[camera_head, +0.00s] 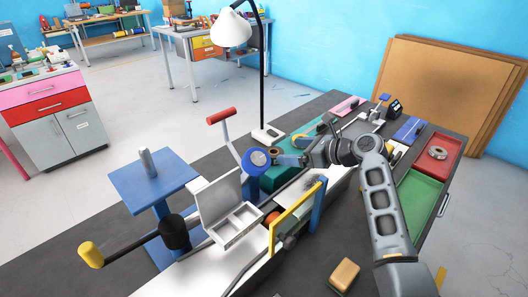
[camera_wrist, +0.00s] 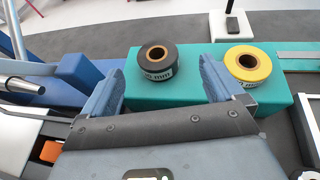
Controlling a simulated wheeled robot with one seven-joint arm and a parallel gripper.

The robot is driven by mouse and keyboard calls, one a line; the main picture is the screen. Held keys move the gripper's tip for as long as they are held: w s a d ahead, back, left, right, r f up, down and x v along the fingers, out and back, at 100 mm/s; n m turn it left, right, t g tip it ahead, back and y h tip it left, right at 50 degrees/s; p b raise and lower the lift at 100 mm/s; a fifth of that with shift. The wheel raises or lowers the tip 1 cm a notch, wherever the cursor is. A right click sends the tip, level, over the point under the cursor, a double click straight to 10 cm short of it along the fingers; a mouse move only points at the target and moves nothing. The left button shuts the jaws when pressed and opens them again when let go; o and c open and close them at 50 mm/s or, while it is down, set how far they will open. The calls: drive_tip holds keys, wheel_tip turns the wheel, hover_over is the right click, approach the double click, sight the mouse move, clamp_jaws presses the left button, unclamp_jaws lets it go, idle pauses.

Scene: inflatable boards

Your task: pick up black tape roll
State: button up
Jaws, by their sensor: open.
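The black tape roll (camera_wrist: 148,66) has a brown core and lies flat on a teal block (camera_wrist: 190,98) in the wrist view. In the head view it shows small and partly hidden, beside my gripper (camera_head: 288,159). In the wrist view my gripper (camera_wrist: 161,72) is open, with one blue-grey finger on each side of the roll in the picture. The roll appears a little beyond the fingertips, and nothing is between the jaws that I can see held. Whether a finger touches the block cannot be told.
A yellow tape roll (camera_wrist: 247,64) lies right of the black one on the teal block. A lamp (camera_head: 262,80) stands behind. A blue stand (camera_head: 150,185), a white open box (camera_head: 222,215) and a yellow-edged panel (camera_head: 297,215) crowd the left and front.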

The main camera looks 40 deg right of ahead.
sight(270, 152)
drive_tip(key=x, duration=0.7)
drive_tip(key=shift+w+a+f+p, duration=0.15)
drive_tip(key=shift+a+f+p, duration=0.15)
drive_tip(key=shift+f, duration=0.05)
drive_tip(key=c, duration=1.1)
drive_tip(key=shift+o, duration=0.2)
drive_tip(key=shift+r, duration=0.1)
